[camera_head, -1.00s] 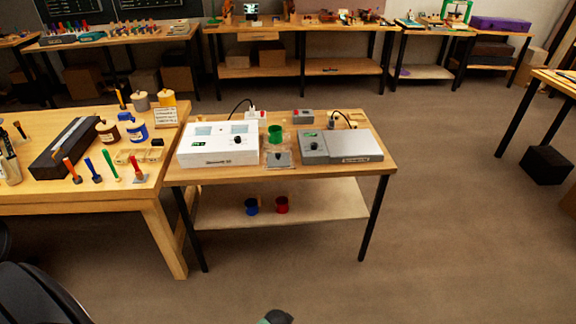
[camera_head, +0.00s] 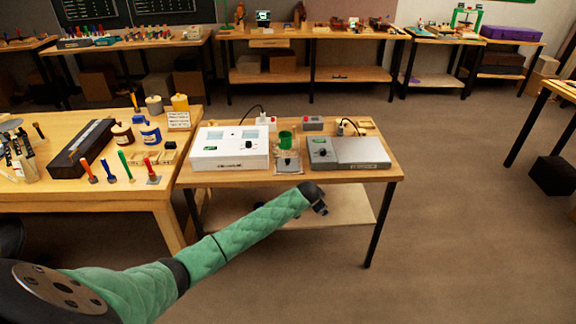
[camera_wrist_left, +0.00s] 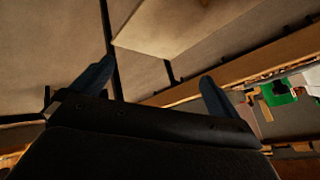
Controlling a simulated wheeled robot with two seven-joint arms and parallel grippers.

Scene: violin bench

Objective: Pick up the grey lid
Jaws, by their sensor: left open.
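A small grey piece (camera_head: 287,164), which looks like the grey lid, lies on the bench in front of a green cup (camera_head: 286,140), between two instruments. At this size I cannot make out its shape well. My left gripper (camera_head: 319,207) is at the end of the green-sleeved arm, in front of the bench edge and below the top in the picture, apart from the lid. In the left wrist view its two fingers (camera_wrist_left: 155,88) are spread with nothing between them. The green cup shows at the right of that view (camera_wrist_left: 278,94). My right gripper is not in view.
A white instrument (camera_head: 230,148) stands left of the cup and a grey one (camera_head: 348,153) right of it, leaving a narrow gap. The bench's wooden front edge (camera_head: 240,180) lies near my left gripper. A lower shelf (camera_head: 345,207) is underneath. A tool-covered table (camera_head: 120,196) adjoins at left.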

